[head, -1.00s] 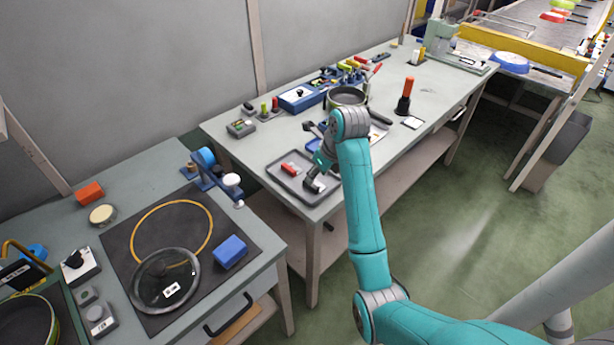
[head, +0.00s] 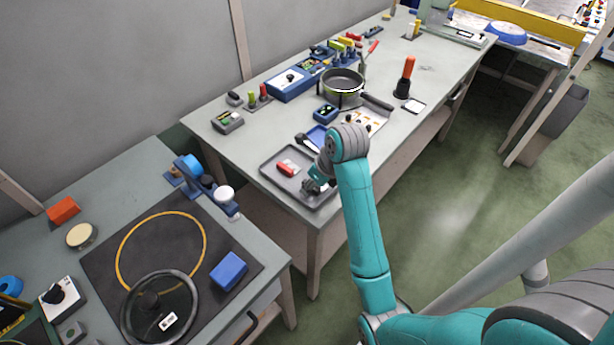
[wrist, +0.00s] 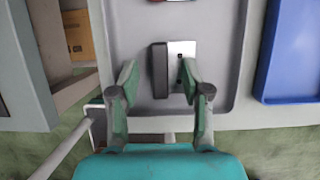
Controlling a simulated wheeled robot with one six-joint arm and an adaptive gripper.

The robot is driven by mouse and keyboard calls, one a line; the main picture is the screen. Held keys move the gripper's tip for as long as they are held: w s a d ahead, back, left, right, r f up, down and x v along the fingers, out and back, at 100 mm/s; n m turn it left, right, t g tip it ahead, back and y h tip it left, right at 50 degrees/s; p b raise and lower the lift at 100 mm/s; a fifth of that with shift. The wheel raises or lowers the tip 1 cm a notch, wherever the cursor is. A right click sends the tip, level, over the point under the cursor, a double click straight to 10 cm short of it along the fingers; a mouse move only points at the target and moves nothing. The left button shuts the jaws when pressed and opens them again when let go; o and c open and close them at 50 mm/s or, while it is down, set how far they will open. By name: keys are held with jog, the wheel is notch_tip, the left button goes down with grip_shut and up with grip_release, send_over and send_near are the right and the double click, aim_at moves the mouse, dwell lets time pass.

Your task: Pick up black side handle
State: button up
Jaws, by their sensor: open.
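The black side handle (wrist: 160,70) lies in a grey tray (wrist: 128,14) in the wrist view, with a shiny metal plate (wrist: 183,50) along its right side. My gripper (wrist: 159,78) is open, with one finger left of the handle and the other at the right, near the plate's lower right edge. Nothing is held. In the head view my gripper (head: 318,184) is low over the right part of the grey tray (head: 268,172). There the handle is largely hidden by the gripper and I cannot make it out clearly.
A red piece (head: 287,167) lies in the same tray. A blue tray (wrist: 290,60) is to its right in the wrist view. A pan (head: 343,88) stands farther back on the bench. A glass lid (head: 160,306) and blue block (head: 229,270) lie on the left bench.

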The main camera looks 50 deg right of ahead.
jog(key=shift+f, duration=0.2)
jog(key=shift+w, duration=0.1)
grip_shut()
jog(key=shift+r, duration=0.1)
